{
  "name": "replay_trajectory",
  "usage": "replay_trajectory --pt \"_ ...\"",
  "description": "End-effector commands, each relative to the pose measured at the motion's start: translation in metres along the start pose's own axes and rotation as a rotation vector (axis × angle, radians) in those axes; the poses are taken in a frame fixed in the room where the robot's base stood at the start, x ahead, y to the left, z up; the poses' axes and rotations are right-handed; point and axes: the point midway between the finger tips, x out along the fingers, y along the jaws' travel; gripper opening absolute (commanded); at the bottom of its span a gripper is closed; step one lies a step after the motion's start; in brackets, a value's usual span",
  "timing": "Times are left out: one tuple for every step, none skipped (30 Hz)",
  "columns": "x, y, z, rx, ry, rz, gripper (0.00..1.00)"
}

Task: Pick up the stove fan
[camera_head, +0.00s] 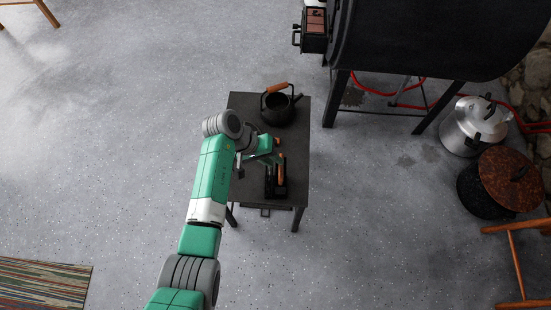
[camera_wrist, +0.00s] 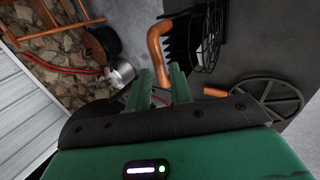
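The stove fan (camera_head: 276,190) is black with a copper-coloured handle and stands on the small dark table, partly behind my arm in the head view. In the wrist view its black fins and wire cage (camera_wrist: 205,42) are at the top, with the curved copper handle (camera_wrist: 155,45) on their left. My gripper (camera_head: 268,156) is over the table beside the fan. In the wrist view the green fingers of my gripper (camera_wrist: 160,78) are apart, with part of the handle showing between them. I cannot tell whether they touch it.
A black kettle (camera_head: 278,108) stands at the table's (camera_head: 245,103) back. The barrel stove (camera_head: 430,40) is behind right; a silver pot (camera_head: 470,128) is on the floor.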

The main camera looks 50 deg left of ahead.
Motion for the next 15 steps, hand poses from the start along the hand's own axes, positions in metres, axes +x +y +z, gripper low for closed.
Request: replay_trajectory --pt "0.009 -0.002 0.001 0.0 -0.002 0.0 0.22" --pt "0.014 -0.002 0.001 0.0 -0.002 0.0 0.22" --pt "0.022 -0.002 0.001 0.001 -0.002 0.0 0.22" --pt "0.029 -0.002 0.001 0.001 -0.003 0.0 0.22" --pt "0.035 -0.002 0.001 0.002 -0.003 0.0 0.22" --pt "0.041 -0.002 0.001 0.002 -0.002 -0.001 0.22" --pt "0.046 -0.001 0.001 0.002 -0.003 -0.001 0.22" --pt "0.049 -0.001 0.001 0.002 -0.002 -0.001 0.22" --pt "0.05 0.0 0.0 0.001 -0.001 -0.001 0.22" --pt "0.05 0.0 0.0 0.001 0.0 -0.001 0.22" --pt "0.049 0.001 0.0 0.001 0.001 -0.001 0.22" --pt "0.048 0.001 0.0 0.001 0.001 -0.001 0.22" --pt "0.048 0.001 0.0 0.001 0.001 -0.001 0.22" --pt "0.048 0.001 0.0 0.001 0.001 -0.001 0.22" --pt "0.048 0.001 0.0 0.001 0.0 -0.001 0.16"
